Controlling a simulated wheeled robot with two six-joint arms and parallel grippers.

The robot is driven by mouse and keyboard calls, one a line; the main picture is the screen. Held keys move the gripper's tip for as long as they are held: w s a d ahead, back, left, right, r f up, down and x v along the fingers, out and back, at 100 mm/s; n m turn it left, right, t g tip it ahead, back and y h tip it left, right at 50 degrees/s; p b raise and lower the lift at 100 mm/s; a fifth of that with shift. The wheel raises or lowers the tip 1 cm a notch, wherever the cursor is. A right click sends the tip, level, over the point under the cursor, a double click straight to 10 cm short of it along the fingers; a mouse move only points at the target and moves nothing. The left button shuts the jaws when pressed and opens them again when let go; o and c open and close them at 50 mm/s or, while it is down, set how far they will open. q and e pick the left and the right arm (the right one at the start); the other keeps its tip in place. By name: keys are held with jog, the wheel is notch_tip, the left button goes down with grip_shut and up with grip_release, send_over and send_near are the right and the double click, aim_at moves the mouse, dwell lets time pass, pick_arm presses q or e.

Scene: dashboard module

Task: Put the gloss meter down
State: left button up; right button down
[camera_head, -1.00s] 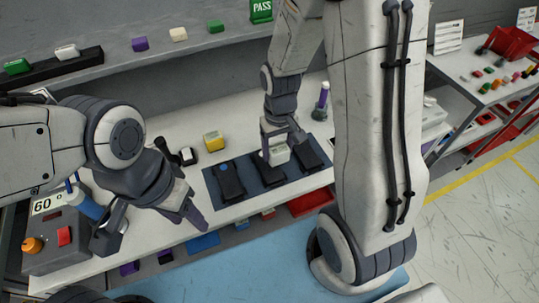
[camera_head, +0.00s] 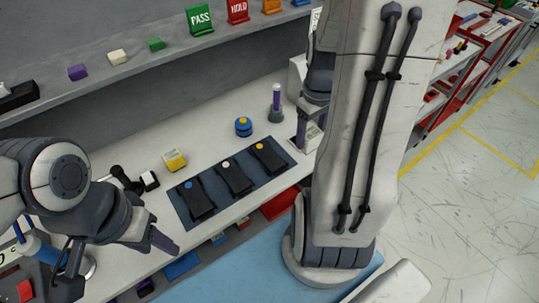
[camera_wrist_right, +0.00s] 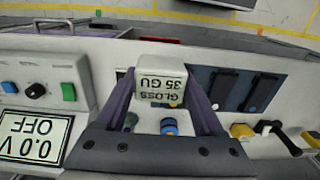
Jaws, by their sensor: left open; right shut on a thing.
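The gloss meter is a small white box reading "GLOSS 35 GU". In the right wrist view the gloss meter (camera_wrist_right: 162,80) is between the purple fingers of my right gripper (camera_wrist_right: 161,84), which is shut on it. In the head view the gloss meter (camera_head: 309,134) hangs below the right gripper, just right of the dark mat, partly hidden by my arm; whether it touches the bench is unclear. My left gripper (camera_head: 118,262) is open and empty over the bench's front left.
Three black panels with blue, white and yellow spots lie on the dark mat (camera_head: 258,178). A blue-yellow knob (camera_head: 243,127), a purple-handled tool (camera_head: 276,103) and a yellow box (camera_head: 174,160) stand behind. A meter (camera_wrist_right: 38,135) reads "0.0 V OFF".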

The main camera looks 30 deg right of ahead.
jog(key=shift+w+f, duration=0.25)
jog(key=shift+w, duration=0.05)
jog(key=w+a+f, duration=0.2)
jog(key=w, duration=0.1)
jog(key=w+a+f+p, duration=0.1)
jog(key=w+f, duration=0.1)
jog(key=w, duration=0.1)
jog(key=w+a+f+p, duration=0.1)
jog(key=w+a+f, duration=0.1)
jog(key=shift+w+a+f, duration=0.15)
jog(key=shift+w+a, duration=0.15)
jog(key=shift+w, duration=0.1)
notch_tip(320, 180, down, 4)
jog(key=shift+w+a+r+p, duration=0.1)
jog(key=shift+r+p, duration=0.05)
jog(key=shift+p, duration=0.45)
jog(key=shift+f, duration=0.25)
jog(key=shift+f, duration=0.15)
grip_release()
